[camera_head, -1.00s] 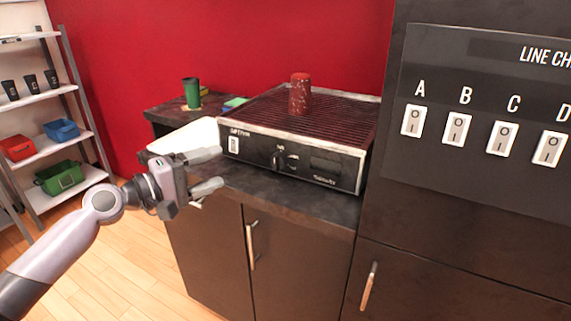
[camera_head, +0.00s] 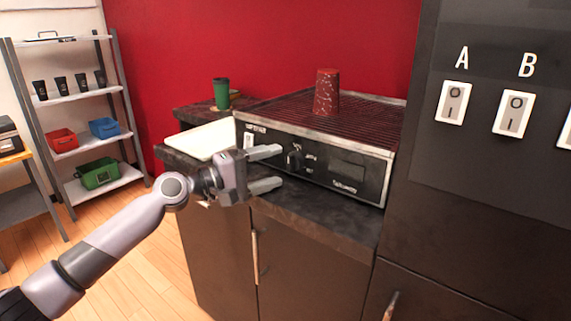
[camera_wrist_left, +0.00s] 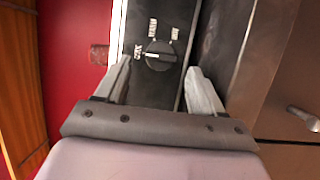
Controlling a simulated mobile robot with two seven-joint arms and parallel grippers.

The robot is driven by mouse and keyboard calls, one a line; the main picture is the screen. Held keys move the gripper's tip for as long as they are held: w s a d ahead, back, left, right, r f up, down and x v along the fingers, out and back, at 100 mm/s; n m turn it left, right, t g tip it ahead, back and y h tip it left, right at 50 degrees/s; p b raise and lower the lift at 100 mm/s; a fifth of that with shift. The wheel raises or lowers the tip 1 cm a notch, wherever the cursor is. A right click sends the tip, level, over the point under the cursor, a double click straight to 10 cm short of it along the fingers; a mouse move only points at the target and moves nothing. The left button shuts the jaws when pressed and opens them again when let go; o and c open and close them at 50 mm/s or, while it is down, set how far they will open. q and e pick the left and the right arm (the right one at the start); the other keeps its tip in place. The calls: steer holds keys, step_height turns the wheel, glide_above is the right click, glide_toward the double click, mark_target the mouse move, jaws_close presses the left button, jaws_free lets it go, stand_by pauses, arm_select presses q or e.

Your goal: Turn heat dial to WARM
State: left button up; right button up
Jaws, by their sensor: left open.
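The heat dial (camera_head: 294,158) is a round black knob on the front panel of the black machine (camera_head: 347,166) with a ribbed top. In the left wrist view the dial (camera_wrist_left: 160,56) has small white labels around it, too small to read surely. My left gripper (camera_head: 280,168) is open in front of the panel, its fingers pointing at the dial. In the left wrist view the dial lies between and beyond the two fingertips (camera_wrist_left: 157,75), apart from them. My right gripper is not in view.
A red speckled cup (camera_head: 326,92) stands on the machine's top. A white tray (camera_head: 207,140) and a green cup (camera_head: 221,94) are to its left. A dark switch panel (camera_head: 500,150) rises at the right. A shelf (camera_head: 75,140) stands at the far left.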

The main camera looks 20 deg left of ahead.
mark_target(289, 163)
arm_select(q)
steer(key=x, duration=0.3)
steer(key=shift+w+d, duration=0.3)
steer(key=c, duration=1.1)
steer(key=shift+o, duration=0.2)
